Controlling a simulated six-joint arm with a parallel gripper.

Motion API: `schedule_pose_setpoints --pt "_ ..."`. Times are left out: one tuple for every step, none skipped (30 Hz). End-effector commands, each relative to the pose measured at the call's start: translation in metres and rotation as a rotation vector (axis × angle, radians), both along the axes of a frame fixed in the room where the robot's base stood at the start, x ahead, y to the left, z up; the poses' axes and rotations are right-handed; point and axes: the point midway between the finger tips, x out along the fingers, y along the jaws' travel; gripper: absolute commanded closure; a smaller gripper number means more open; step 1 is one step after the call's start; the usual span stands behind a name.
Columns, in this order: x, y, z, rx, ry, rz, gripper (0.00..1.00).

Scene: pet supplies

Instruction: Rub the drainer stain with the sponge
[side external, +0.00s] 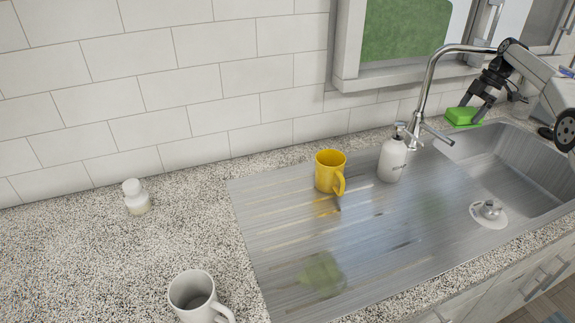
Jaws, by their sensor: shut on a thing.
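My gripper (474,110) is at the back right, behind the sink, shut on the green sponge (461,117). The sponge is low, by the back edge of the sink; I cannot tell if it touches the counter. The ribbed steel drainer (285,235) fills the middle, left of the sink and well away from my gripper. A small dark smudge (402,245) on it may be the stain. A dull green patch (322,275) also shows near its front; I cannot tell if this is a stain or a reflection.
A yellow mug (327,172) and a white soap bottle (392,160) stand at the drainer's back. The faucet (425,95) rises between my gripper and the drainer. The sink basin (500,165) has a drain plug (488,210). A white mug (192,294) and small white bottle (136,198) are left.

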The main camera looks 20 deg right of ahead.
Motion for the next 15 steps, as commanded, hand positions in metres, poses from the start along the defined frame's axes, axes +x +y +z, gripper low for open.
schedule_pose_setpoints --pt "0.004 0.009 0.006 0.000 -0.002 0.006 0.60" --pt "0.006 0.014 0.008 0.000 -0.002 0.008 0.60" --pt "0.009 0.024 0.013 -0.002 -0.003 0.013 0.60" --pt "0.011 0.030 0.016 -0.002 -0.003 0.016 0.60" --pt "0.015 0.040 0.020 -0.001 -0.003 0.024 0.60" --pt "0.018 0.052 0.024 0.000 -0.002 0.029 0.60" --pt "0.021 0.062 0.027 0.000 -0.003 0.038 0.60" --pt "0.023 0.072 0.030 0.000 -0.003 0.045 0.60" --pt "0.026 0.085 0.034 -0.001 -0.003 0.057 0.60" --pt "0.028 0.095 0.035 0.000 -0.002 0.066 0.60" --pt "0.030 0.105 0.037 0.000 -0.002 0.075 0.60" --pt "0.033 0.119 0.040 0.000 -0.002 0.089 0.60" --pt "0.034 0.129 0.041 0.000 -0.001 0.099 0.60" --pt "0.036 0.140 0.043 0.000 -0.002 0.110 0.60" --pt "0.037 0.154 0.045 0.000 -0.002 0.125 0.60"
